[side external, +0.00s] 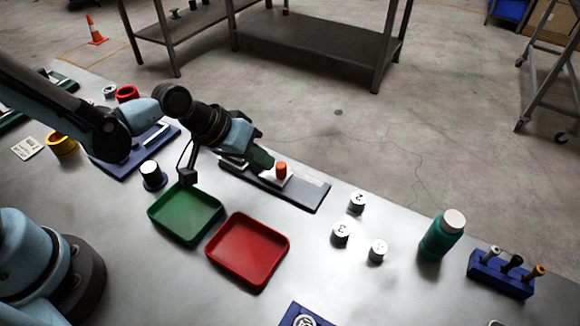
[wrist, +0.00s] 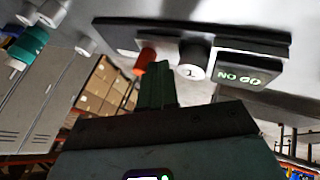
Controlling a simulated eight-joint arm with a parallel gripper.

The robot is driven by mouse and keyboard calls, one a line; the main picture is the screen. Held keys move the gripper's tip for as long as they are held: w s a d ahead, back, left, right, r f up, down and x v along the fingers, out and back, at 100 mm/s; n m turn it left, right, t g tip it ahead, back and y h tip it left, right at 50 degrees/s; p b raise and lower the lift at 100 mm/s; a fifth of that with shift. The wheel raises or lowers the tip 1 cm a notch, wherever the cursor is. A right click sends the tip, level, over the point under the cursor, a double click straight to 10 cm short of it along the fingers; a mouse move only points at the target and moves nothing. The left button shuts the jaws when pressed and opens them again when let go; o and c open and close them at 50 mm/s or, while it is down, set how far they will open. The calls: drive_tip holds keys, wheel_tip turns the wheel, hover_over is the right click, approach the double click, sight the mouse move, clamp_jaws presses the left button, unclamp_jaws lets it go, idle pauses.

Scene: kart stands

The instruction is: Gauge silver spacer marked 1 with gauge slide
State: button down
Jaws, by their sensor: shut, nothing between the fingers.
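The gauge slide (side external: 312,194) is a dark base on the table with an orange knob (side external: 281,170); the knob also shows in the wrist view (wrist: 146,58). The silver spacer marked 1 (wrist: 190,72) sits on the gauge between the knob and the block lettered NO GO (wrist: 238,76). It looks close to the block; I cannot tell whether they touch. In the side view my gripper hides the spacer. My gripper (side external: 268,163) is shut and empty, its fingertips (wrist: 157,68) beside the knob, on the spacer's side; contact is unclear.
A green tray (side external: 156,217) and a red tray (side external: 215,254) lie in front of the gauge. Several silver spacers (side external: 341,233) stand to its right, with a teal bottle (side external: 440,240) and a blue peg rack (side external: 500,277) beyond.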

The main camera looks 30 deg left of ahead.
sight(282, 170)
drive_tip(key=shift+d, duration=0.1)
drive_tip(key=shift+d, duration=1.7)
drive_tip(key=shift+r, duration=0.1)
drive_tip(key=v, duration=1)
drive_tip(key=shift+a, duration=0.25)
drive_tip(key=shift+r, duration=2.9)
